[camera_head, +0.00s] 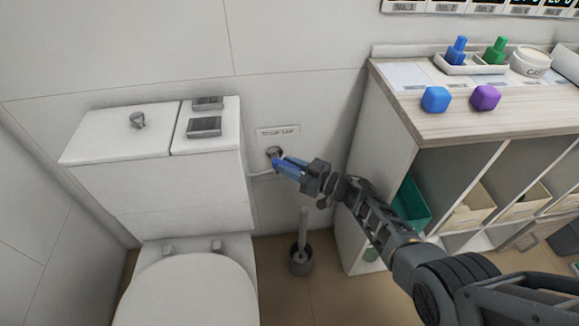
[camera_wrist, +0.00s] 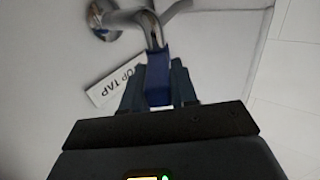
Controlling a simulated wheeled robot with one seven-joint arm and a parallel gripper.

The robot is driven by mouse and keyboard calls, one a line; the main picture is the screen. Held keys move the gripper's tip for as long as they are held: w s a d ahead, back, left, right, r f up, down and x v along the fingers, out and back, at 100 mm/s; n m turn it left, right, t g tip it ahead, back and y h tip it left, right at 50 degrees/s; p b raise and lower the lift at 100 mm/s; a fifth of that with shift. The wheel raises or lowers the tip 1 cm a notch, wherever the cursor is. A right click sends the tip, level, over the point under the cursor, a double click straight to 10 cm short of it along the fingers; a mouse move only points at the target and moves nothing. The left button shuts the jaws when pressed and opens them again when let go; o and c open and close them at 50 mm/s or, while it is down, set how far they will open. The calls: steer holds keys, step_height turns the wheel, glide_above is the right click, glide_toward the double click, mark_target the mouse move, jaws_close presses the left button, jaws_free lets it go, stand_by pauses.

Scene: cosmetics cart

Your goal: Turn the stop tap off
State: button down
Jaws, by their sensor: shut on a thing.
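The stop tap (camera_head: 274,153) is on the wall to the right of the toilet cistern, below a small label. In the wrist view its chrome pipe and round wall flange (camera_wrist: 104,20) show at the top, with a blue handle (camera_wrist: 158,72) pointing down toward my gripper. My gripper (camera_head: 288,166) reaches in from the right and is shut on the blue handle. In the wrist view the fingers (camera_wrist: 158,90) stand on both sides of the handle. The "STOP TAP" label (camera_head: 278,131) is partly cut by the fingers in the wrist view.
The toilet cistern (camera_head: 160,180) stands close on the left, with a thin pipe running to the tap. A toilet brush in its holder (camera_head: 301,258) stands on the floor below. A shelf unit (camera_head: 372,170) with bottles and blocks on top stands right of my arm.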

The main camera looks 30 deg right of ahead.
steer(key=shift+d+r, duration=0.1)
steer(key=c, duration=1)
jaws_free()
steer(key=shift+o, duration=0.2)
steer(key=shift+s, duration=0.1)
